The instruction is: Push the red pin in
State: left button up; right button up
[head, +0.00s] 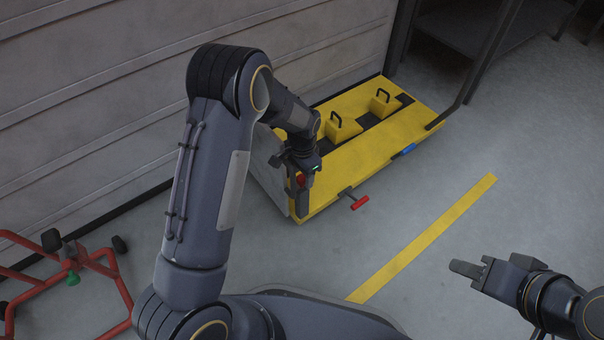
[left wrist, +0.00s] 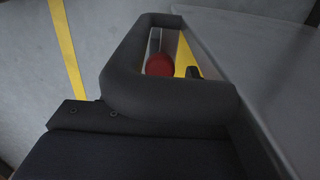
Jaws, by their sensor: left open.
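The yellow motorcycle lift (head: 349,166) lies low on the floor against the wall. A red T-shaped handle (head: 360,202) on a dark rod sticks out from its near long side. A second red part (head: 300,179) shows at the lift's near end, partly covered by my left gripper (head: 302,190). My left gripper is open and points down there. In the left wrist view a round red part (left wrist: 160,65) shows through the gap framed by the dark fingers; contact cannot be told. My right gripper (head: 466,269) is over bare floor at the right, away from the lift.
Two yellow blocks with black handles (head: 343,127) sit on the lift. A blue part (head: 408,149) is on its long side. A red wheeled stand (head: 70,265) is at the lower left. Dark posts (head: 490,55) rise behind. Floor around the yellow line (head: 425,238) is clear.

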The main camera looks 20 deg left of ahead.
aim_at(302, 178)
pick_arm(q)
notch_tip(302, 178, up, 7)
jog(key=p, duration=0.2)
jog(key=shift+f+p, duration=0.1)
jog(key=shift+p, duration=0.2)
